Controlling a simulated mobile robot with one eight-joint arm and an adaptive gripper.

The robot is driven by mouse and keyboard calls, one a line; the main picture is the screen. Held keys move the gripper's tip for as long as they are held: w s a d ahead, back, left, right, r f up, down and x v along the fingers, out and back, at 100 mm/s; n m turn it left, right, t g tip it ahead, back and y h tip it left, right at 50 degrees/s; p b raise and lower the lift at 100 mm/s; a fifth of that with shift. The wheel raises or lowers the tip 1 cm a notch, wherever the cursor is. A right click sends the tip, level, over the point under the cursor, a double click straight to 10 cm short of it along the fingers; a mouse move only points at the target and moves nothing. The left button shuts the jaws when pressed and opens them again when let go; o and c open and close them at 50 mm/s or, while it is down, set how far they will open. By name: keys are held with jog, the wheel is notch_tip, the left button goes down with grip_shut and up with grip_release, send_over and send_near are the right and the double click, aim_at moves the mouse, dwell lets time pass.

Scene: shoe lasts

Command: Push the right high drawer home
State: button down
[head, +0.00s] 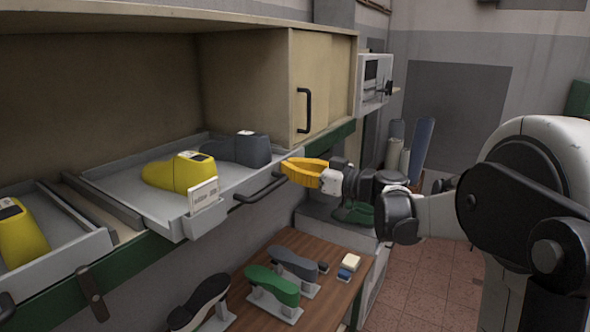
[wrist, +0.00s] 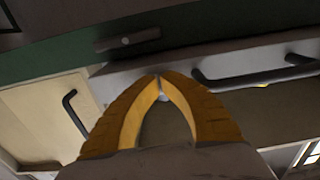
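The right high drawer (head: 125,190) is a grey tray standing pulled out from the shelf in the head view. It holds a yellow shoe last (head: 172,175) and a dark grey one (head: 238,150). Its front has a black bar handle (head: 258,190) and a white label card (head: 203,194). My gripper (head: 287,169), with yellow fingers, is at the right end of the drawer front, beside the handle. In the wrist view my gripper (wrist: 160,78) has its fingertips together with nothing between them, over the drawer front near the handle (wrist: 255,78). I cannot tell whether they touch it.
Another open drawer (head: 70,250) with a yellow last is at the left. A cupboard door with a black handle (head: 304,110) stands above and behind my gripper. Below is a wooden bench (head: 325,305) with several lasts. Tiled floor (head: 425,285) shows at the right.

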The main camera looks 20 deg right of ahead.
aim_at(269, 161)
jog(key=shift+w+a, duration=0.1)
jog(key=shift+b+x, duration=0.35)
jog(key=shift+x, duration=1.75)
jog(key=shift+w, duration=0.1)
jog(key=shift+x, duration=1.25)
jog(key=b+v, duration=0.1)
jog(key=v, duration=1.3)
